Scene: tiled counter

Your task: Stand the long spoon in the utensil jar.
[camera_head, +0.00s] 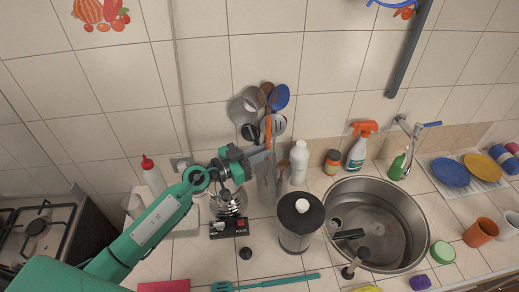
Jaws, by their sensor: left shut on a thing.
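My left gripper (264,154) reaches in from the left at the back of the counter. It is shut on a thin upright utensil with an orange handle (268,130), which seems to be the long spoon; its lower part is hard to make out. The utensil jar seems to be the tall greyish container (267,186) just below the jaws. Several utensils rise behind the gripper, among them a blue-headed one (280,97). I cannot tell whether the held spoon's end is inside the jar. My right gripper is not in view.
A white bottle (298,163) and a dark-lidded canister (300,222) stand close to the jar's right. A scale (229,228) is below the left wrist. A teal utensil (270,284) lies in front. The sink (395,225) is at right, the stove (40,232) at left.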

